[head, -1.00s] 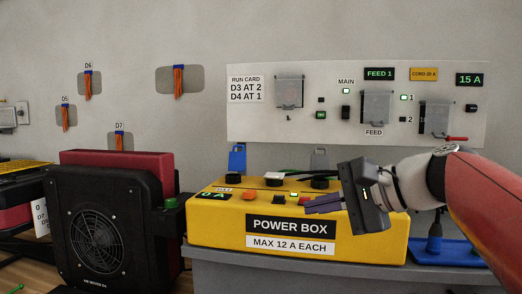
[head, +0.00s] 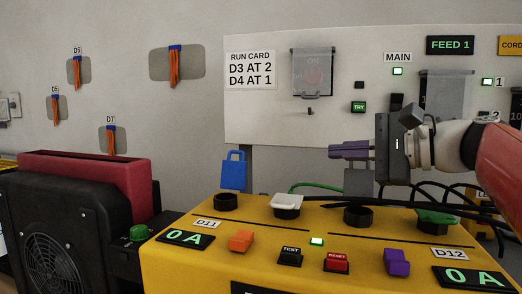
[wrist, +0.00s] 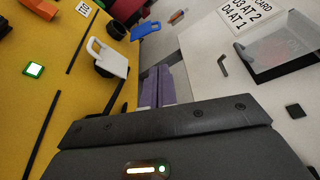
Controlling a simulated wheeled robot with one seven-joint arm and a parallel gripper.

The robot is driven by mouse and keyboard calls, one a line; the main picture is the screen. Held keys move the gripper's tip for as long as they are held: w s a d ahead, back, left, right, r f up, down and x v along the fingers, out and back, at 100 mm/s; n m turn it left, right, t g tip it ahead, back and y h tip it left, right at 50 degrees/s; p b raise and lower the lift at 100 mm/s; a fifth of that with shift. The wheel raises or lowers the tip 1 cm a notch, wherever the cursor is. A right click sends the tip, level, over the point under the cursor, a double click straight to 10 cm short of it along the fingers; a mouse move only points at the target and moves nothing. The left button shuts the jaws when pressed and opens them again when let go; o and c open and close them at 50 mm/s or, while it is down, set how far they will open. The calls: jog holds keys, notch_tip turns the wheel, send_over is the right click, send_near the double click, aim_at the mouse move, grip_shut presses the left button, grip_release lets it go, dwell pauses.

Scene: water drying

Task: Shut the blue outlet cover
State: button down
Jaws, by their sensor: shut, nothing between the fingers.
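The blue outlet cover (head: 234,172) stands upright, open, behind its round black outlet (head: 226,202) at the left of the yellow power box (head: 190,262). It also shows at the top of the wrist view (wrist: 146,29). My gripper (head: 334,150) is shut and empty, with purple fingers pointing left in the head view. It appears right of the blue cover, in front of the wall panel and above the box's rear edge. In the wrist view the fingertips (wrist: 158,74) are apart from the blue cover, with the white cover (wrist: 108,57) to their left.
The white cover lies over its outlet; the grey cover (head: 359,182) stands upright behind its outlet, near my gripper. A green cover (head: 437,215) and black cables are at the right. The wall panel (head: 260,120) stands close behind. A black-and-red dryer (head: 85,170) is left.

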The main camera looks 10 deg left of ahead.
jog(key=p, duration=0.2)
send_near(235, 169)
jog(key=w+a, duration=0.3)
jog(key=w+a+r, duration=0.1)
jog(key=w+a, duration=0.1)
jog(key=w, duration=0.1)
jog(key=shift+w+a+r, duration=0.2)
jog(key=shift+w+a, duration=0.05)
jog(key=shift+a, duration=0.15)
jog(key=shift+s+r+n+b, duration=0.1)
jog(key=shift+s+n+b, duration=0.35)
jog(key=shift+b, duration=0.8)
jog(key=s+n+b, duration=0.1)
jog(key=n+b, duration=0.1)
jog(key=b, duration=0.2)
jog(key=shift+s+a+t+y, duration=0.1)
jog(key=shift+s+t+y, duration=0.05)
jog(key=shift+t+y, duration=0.2)
jog(key=shift+n, duration=0.55)
jog(key=shift+s+a+r+b, duration=0.1)
jog(key=shift+s+b, duration=1)
jog(key=shift+s, duration=0.15)
jog(key=shift+s+a+b, duration=0.1)
jog(key=shift+s+b, duration=0.95)
jog(key=shift+s, duration=0.2)
